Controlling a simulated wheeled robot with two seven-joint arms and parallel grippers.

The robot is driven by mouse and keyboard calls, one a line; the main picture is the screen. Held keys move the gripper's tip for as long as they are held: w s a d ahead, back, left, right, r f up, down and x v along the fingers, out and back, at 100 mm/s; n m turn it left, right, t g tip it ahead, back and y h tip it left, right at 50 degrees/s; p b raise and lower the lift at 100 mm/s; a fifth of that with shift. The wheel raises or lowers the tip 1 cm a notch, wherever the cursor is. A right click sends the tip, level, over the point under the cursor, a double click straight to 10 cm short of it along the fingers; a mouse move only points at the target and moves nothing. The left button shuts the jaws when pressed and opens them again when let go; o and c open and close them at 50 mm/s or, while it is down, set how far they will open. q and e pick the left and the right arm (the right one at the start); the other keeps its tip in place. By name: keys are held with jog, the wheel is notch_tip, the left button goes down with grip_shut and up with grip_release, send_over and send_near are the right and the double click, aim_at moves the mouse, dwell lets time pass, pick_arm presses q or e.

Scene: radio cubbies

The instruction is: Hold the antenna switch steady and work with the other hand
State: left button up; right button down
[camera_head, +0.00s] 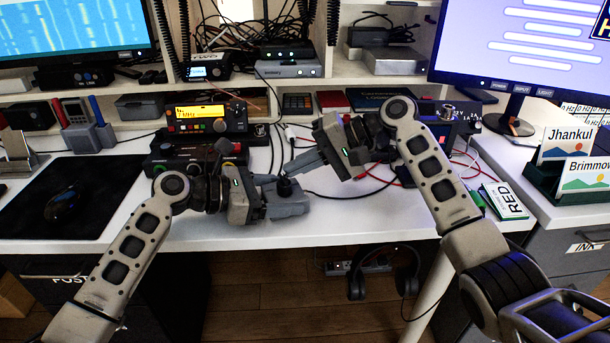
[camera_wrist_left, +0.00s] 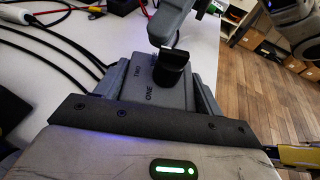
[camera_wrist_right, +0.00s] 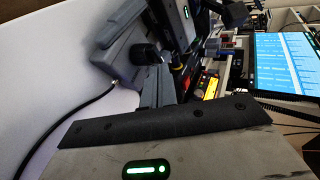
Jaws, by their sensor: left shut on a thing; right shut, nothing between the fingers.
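The antenna switch (camera_head: 288,207) is a small grey box with a black knob (camera_head: 284,187) on top, near the desk's front edge. In the left wrist view the box (camera_wrist_left: 143,88) carries the words ONE and TWO beside its knob (camera_wrist_left: 172,68). My left gripper (camera_head: 268,199) is shut on the box, one finger along each side. My right gripper (camera_head: 292,166) is shut and empty, its tips just above and beside the knob. The right wrist view also shows the knob (camera_wrist_right: 146,57) close to these fingertips; I cannot tell whether they touch it.
Radios with a lit yellow display (camera_head: 200,112) stand behind my left gripper. Black and red cables run over the desk behind the switch. A white card marked RED (camera_head: 505,201) lies at the right. Headphones (camera_head: 385,272) hang below the desk edge. Bare desk (camera_head: 370,225) lies right of the switch.

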jog(key=shift+s+a, duration=0.1)
dwell(0.3)
jog(key=shift+s+a+f, duration=0.1)
jog(key=shift+s+a, duration=0.25)
jog(key=shift+s, duration=0.4)
jog(key=w+v, duration=0.1)
jog(key=v, duration=1.1)
jog(key=shift+s+d+r, duration=0.15)
jog(key=shift+s+r, duration=0.1)
jog(key=shift+s, duration=0.05)
pick_arm(q)
jog(key=o, duration=0.9)
jog(key=shift+c, duration=0.2)
jog(key=shift+a, duration=0.15)
